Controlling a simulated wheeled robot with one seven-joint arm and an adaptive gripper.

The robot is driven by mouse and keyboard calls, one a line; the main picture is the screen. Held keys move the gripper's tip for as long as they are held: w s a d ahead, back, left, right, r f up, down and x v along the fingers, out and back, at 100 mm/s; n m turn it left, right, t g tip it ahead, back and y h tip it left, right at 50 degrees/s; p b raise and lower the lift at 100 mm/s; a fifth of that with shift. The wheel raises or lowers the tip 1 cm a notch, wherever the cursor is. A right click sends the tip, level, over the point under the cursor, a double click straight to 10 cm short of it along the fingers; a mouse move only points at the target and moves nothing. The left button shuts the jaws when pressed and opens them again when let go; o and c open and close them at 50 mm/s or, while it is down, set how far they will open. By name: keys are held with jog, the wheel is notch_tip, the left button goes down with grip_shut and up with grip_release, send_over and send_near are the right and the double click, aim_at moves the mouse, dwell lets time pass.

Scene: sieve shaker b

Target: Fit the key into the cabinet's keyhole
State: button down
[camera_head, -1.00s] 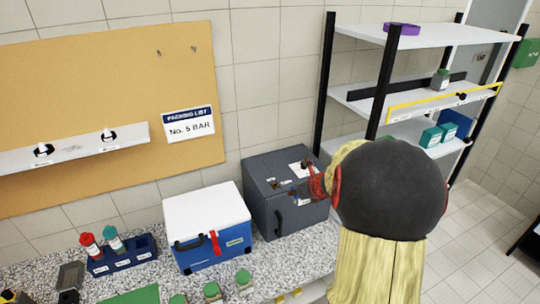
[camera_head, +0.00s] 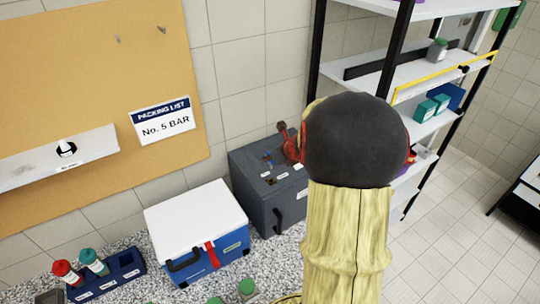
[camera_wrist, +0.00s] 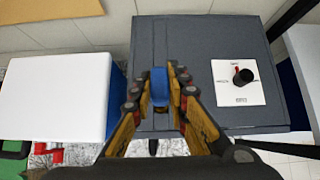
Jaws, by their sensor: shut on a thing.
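The cabinet is a dark grey box (camera_head: 245,168) on the counter with a black handle on its front; its top also fills the middle of the wrist view (camera_wrist: 200,45). My gripper (camera_wrist: 158,98) is shut on a small blue piece, which I take for the key (camera_wrist: 159,82), over the cabinet's top. In the head view my gripper (camera_head: 287,146) is at the cabinet's top, partly hidden by my dark round arm link.
A white-lidded blue cooler box (camera_head: 195,215) stands close left of the cabinet. A black knob (camera_wrist: 243,76) stands up on a white plate on the cabinet's top. A shelf rack (camera_head: 395,85) rises at right. A blue bottle rack (camera_head: 110,275) sits farther left.

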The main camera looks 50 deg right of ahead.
aim_at(271, 168)
jog(key=shift+f, duration=0.15)
notch_tip(271, 168, down, 6)
jog(key=b, duration=0.5)
jog(key=shift+r, duration=0.2)
jog(key=shift+f+b, duration=1.85)
jog(key=shift+b, duration=0.2)
dwell(1.2)
jog(key=c, duration=1.7)
grip_release()
jog(key=shift+o, duration=0.2)
jog(key=v, duration=1.2)
